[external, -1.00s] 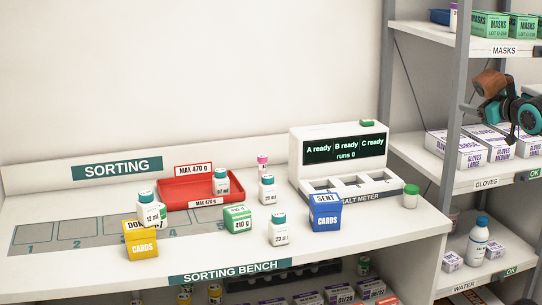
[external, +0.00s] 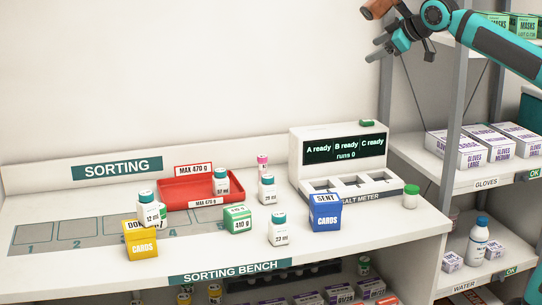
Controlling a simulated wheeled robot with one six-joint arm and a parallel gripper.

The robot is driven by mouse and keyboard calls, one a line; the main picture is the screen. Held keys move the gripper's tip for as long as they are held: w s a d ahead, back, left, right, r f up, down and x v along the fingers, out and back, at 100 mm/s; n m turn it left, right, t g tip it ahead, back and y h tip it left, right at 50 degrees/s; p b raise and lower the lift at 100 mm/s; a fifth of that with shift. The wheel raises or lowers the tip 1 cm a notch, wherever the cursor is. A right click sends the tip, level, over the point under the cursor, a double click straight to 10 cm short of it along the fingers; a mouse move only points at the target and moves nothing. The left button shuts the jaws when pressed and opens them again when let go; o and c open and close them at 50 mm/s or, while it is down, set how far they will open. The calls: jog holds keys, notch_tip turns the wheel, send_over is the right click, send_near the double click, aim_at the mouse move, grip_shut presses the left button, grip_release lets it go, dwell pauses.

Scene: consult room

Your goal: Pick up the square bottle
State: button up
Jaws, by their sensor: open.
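Several white bottles with teal caps stand upright on the sorting bench (external: 75,262). One bottle (external: 278,232) stands at the front middle and looks square-sided. Another bottle (external: 267,190) stands behind it, one (external: 221,183) is in the red tray, and one (external: 150,212) is at the left behind the yellow cards box. At this size I cannot tell for sure which is the square bottle. My gripper (external: 375,48) is open and empty at the top right, high above the bench and away from all the bottles.
The white meter (external: 296,150) stands behind right. Shelves with gloves boxes (external: 457,150) stand at the right.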

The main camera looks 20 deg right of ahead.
jog(key=w+a+n+g, duration=0.1)
jog(key=w+a+g, duration=0.1)
jog(key=a, duration=0.5)
jog(key=w+a+n+g, duration=0.1)
jog(key=w+a+n, duration=0.15)
jog(key=a, duration=0.55)
jog(key=n+g+h, duration=0.1)
jog(key=n+g, duration=0.6)
jog(key=g, duration=0.2)
send_over(148, 209)
jog(key=w+d, duration=0.5)
jog(key=d, duration=0.1)
notch_tip(148, 209, down, 17)
jog(key=shift+h, duration=0.3)
jog(key=x, duration=1.2)
jog(key=shift+w+a+f, duration=0.2)
jog(key=shift+w+f, duration=0.1)
jog(key=shift+x, duration=2.7)
jog(key=shift+d, duration=0.1)
jog(key=c, duration=1.1)
jog(key=shift+t, duration=0.3)
notch_tip(148, 209, up, 9)
jog(key=shift+r, duration=0.2)
jog(key=shift+c, duration=0.2)
jog(key=shift+r+m, duration=0.35)
jog(key=shift+m, duration=0.3)
jog(key=m+t, duration=0.1)
jog(key=m, duration=0.2)
jog(key=shift+t, duration=0.3)
jog(key=shift+f, duration=4.95)
